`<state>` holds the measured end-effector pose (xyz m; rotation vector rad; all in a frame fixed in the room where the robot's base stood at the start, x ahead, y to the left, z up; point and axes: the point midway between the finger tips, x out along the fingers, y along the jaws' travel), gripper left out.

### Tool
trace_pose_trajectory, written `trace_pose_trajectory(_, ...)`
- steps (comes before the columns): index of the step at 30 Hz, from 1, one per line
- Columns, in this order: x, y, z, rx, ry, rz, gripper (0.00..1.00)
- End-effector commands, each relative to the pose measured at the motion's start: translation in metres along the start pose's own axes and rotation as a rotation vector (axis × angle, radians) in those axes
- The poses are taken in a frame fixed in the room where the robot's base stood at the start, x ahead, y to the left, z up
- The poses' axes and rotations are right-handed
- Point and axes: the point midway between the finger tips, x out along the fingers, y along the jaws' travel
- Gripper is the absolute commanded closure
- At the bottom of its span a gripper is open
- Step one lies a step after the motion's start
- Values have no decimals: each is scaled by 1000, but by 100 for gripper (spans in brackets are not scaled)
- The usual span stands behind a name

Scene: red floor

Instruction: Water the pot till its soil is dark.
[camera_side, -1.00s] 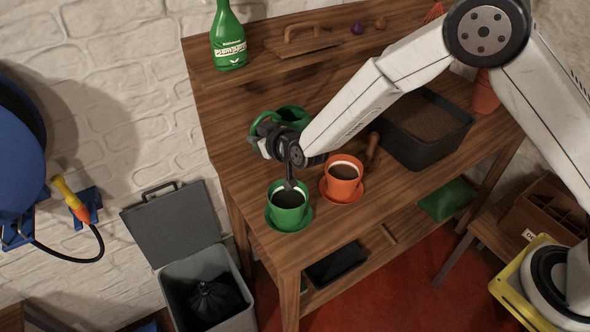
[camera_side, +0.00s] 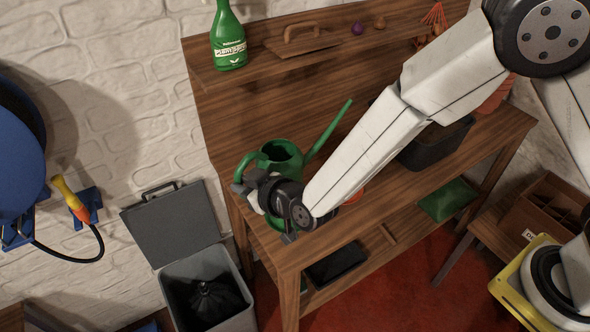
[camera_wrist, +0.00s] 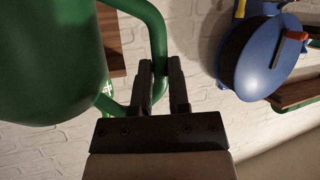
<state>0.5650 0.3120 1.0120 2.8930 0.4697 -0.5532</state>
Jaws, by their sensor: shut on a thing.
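My gripper (camera_wrist: 160,82) is shut on the handle of the green watering can (camera_side: 282,156). In the wrist view the handle passes between the fingers, and the can's body (camera_wrist: 50,60) fills the upper left. In the side view the can is held over the bench's left end, its long spout pointing up and right. My gripper (camera_side: 248,188) is at the can's left. A small part of the green pot or its saucer (camera_side: 277,222) shows below my wrist; its soil is hidden. Only a sliver of the orange pot (camera_side: 356,196) shows behind my arm.
A black soil tray (camera_side: 425,148) stands right on the wooden bench (camera_side: 235,115), partly behind my arm. A green bottle (camera_side: 228,40) and a wooden float (camera_side: 300,42) are on the back shelf. A grey bin (camera_side: 205,285) stands left. Bench behind the can is clear.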

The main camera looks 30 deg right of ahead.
Motion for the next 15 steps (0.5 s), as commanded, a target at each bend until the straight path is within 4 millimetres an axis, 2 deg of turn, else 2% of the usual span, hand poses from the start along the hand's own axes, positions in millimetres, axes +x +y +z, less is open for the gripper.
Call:
trace_pose_trajectory(1,-7,-8,0,-8,4,-11,100)
trace_pose_trajectory(6,-21,-20,3,-18,7,-24,100)
trace_pose_trajectory(15,-23,-21,3,-16,8,-28,100)
